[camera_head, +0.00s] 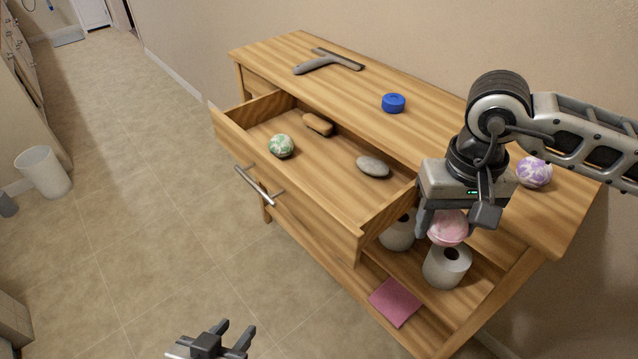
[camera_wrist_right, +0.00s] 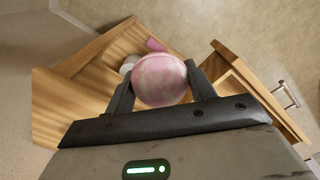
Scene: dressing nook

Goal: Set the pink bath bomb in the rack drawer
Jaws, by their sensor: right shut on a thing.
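The pink bath bomb (camera_head: 447,228) is a marbled pink ball held between the fingers of my right gripper (camera_head: 452,222), to the right of the open drawer. It also shows between the fingers in the right wrist view (camera_wrist_right: 160,80). The rack drawer (camera_head: 316,208) is pulled out and holds a green-and-white ball (camera_head: 281,146), a brown brush-like block (camera_head: 318,124) and a grey stone (camera_head: 373,166). My left gripper (camera_head: 222,338) is open and empty at the bottom of the head view, away from the rack.
On the wooden rack top (camera_head: 290,45) lie a squeegee (camera_head: 328,62), a blue round item (camera_head: 393,103) and a purple-and-white ball (camera_head: 534,172). The drawer's front middle is bare.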

